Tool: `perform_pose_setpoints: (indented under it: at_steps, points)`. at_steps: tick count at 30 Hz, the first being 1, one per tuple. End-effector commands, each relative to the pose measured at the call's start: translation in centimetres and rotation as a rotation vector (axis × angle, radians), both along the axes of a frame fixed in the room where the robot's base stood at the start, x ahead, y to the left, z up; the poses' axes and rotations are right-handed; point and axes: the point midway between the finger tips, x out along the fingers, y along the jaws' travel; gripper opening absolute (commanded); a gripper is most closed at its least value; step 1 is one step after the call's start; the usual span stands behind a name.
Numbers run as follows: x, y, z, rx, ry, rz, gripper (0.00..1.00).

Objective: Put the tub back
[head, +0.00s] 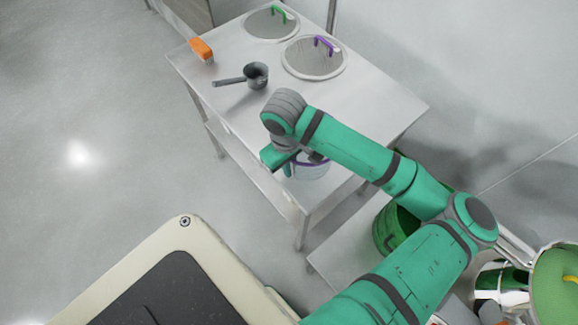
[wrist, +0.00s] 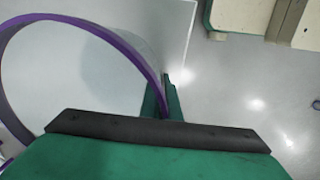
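The tub (head: 312,171) is pale with a purple rim and is partly hidden under my arm in the head view. It appears upright at the near end of the steel table (head: 365,125); I cannot tell whether it rests on the top or hangs just above it. In the wrist view the purple rim of the tub (wrist: 125,42) curves from the left down to my gripper (wrist: 163,100). The two green fingers stand either side of the rim, close against it. In the head view my gripper (head: 290,165) is at the tub's left side.
Two round lids, one with a green handle (head: 270,23) and one with a purple handle (head: 314,58), are at the table's far end. A green bin (head: 396,228) stands right of the table.

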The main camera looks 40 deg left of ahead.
Motion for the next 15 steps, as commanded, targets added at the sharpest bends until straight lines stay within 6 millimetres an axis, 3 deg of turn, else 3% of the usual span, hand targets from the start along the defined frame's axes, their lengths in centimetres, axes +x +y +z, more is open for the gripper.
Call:
perform_pose_setpoints:
  at_steps: [4, 6, 7, 15]
  points:
    - [-0.01, -0.01, -0.33, 0.000, 0.001, -0.001, 0.00]
    - [0.00, -0.01, -0.28, 0.000, 0.000, 0.000, 0.19]
    - [0.00, -0.01, -0.28, 0.000, 0.000, 0.000, 0.21]
    - [0.00, 0.00, -0.23, 0.000, 0.000, 0.000, 0.21]
